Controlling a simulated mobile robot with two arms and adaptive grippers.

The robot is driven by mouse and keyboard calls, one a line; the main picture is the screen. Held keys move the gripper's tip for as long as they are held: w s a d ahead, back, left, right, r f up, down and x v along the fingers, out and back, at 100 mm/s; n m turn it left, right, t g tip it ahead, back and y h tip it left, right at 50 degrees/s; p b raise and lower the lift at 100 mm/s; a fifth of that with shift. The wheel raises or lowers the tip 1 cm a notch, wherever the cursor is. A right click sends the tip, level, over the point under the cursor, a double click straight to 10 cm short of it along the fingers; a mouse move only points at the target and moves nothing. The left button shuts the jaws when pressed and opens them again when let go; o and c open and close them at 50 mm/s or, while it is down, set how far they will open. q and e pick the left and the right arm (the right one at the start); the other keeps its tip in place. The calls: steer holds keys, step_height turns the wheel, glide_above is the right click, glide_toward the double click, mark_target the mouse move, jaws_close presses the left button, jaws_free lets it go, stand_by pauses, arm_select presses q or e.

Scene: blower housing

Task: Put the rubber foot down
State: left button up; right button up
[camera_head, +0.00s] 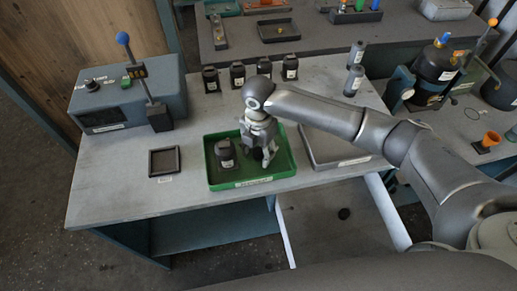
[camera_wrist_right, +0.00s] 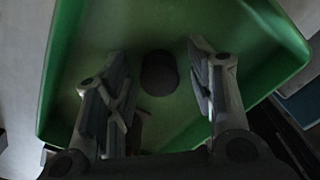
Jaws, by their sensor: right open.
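My right gripper (camera_head: 262,158) points down into the green tray (camera_head: 250,184) on the grey table. In the right wrist view my right gripper (camera_wrist_right: 160,95) is open, its fingers spread wide on either side. A small dark round piece, seemingly the rubber foot (camera_wrist_right: 159,73), lies on the tray floor between the fingers, apart from both. In the head view the gripper hides it. My left gripper is not in view.
A row of black housings (camera_head: 237,75) stands behind the tray. A small dark square tray (camera_head: 164,161) lies to the left, near a grey-blue box with a blue-knobbed lever (camera_head: 149,88). A grey tray (camera_head: 325,154) lies to the right, partly under my arm.

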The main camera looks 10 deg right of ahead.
mark_target(258, 151)
step_height(258, 151, up, 12)
steer(key=b, duration=0.2)
steer(key=shift+r, duration=0.2)
stand_by(0.7)
